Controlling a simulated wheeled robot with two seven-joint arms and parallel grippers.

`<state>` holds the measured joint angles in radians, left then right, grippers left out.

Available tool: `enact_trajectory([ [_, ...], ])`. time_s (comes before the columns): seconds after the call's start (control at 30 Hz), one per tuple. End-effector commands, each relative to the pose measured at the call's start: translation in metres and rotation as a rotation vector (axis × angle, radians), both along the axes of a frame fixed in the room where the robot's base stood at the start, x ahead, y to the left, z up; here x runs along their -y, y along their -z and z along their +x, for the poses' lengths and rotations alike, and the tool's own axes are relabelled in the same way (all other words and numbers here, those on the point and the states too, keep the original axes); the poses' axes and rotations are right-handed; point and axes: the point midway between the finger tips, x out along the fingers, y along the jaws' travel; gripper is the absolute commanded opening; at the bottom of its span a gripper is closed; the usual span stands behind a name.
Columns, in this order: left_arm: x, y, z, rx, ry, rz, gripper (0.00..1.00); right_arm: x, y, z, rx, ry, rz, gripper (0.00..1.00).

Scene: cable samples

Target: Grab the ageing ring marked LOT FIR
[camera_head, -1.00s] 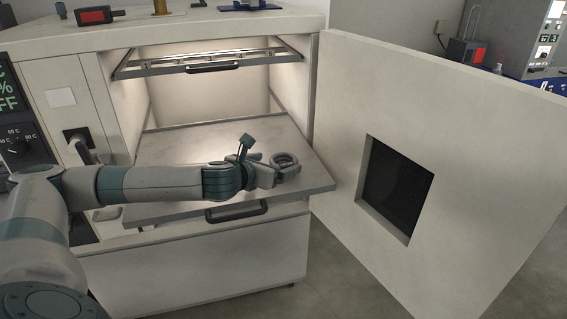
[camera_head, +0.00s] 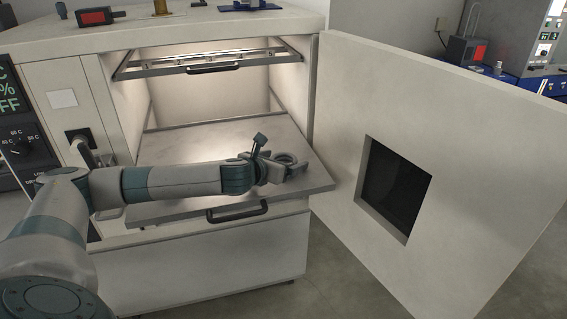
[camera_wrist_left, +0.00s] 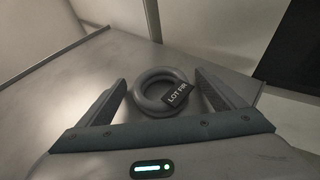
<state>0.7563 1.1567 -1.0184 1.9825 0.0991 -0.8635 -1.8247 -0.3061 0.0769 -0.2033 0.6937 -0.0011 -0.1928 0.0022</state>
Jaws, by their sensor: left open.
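The grey ageing ring (camera_wrist_left: 153,76) lies on the pulled-out oven shelf (camera_head: 185,150), near its right end. A black tag on it reads LOT FIR in the left wrist view. In the head view the ring (camera_head: 285,158) shows only partly behind my gripper. My left gripper (camera_head: 290,170) is open at the ring. In the left wrist view its two fingers (camera_wrist_left: 163,90) stand on either side of the ring, the right one close to the tag. I cannot tell whether either finger touches it. My right gripper is not in view.
The oven door (camera_head: 480,150) stands wide open to the right of the shelf. An upper rack (camera_head: 215,62) is above it. The lower shelf has a black handle (camera_head: 237,211) in front. The rest of the shelf is bare.

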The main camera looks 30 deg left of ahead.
Motion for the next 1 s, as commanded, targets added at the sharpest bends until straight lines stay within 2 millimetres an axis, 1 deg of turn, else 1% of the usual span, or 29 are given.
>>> enact_trajectory([
  [0.07, 0.000, 0.000, 0.000, 0.000, 0.000, 0.000, 0.89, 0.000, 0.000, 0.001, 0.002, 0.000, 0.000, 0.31],
  [0.1, 0.000, 0.000, 0.000, 0.000, 0.000, 0.000, 0.87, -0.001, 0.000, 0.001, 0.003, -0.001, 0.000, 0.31],
  [0.17, 0.000, 0.000, 0.000, 0.000, 0.000, 0.000, 0.72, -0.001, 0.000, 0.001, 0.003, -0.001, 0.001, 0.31],
  [0.2, 0.000, 0.000, 0.000, 0.000, 0.000, 0.000, 0.63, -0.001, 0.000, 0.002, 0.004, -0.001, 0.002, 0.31],
  [0.3, 0.000, 0.000, 0.000, 0.000, 0.000, 0.000, 0.43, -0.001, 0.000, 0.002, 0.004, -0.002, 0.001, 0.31],
  [0.57, 0.000, -0.001, 0.000, 0.001, 0.000, 0.000, 0.43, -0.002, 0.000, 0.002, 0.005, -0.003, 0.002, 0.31],
  [0.73, 0.000, -0.007, 0.000, 0.002, -0.001, 0.000, 0.43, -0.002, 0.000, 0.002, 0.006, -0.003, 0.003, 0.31],
  [0.87, 0.000, -0.020, 0.000, 0.004, 0.000, -0.001, 0.43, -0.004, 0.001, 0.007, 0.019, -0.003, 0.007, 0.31],
  [1.0, 0.000, -0.042, 0.001, 0.006, 0.001, -0.001, 0.43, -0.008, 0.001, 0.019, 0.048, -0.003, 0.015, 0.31],
])
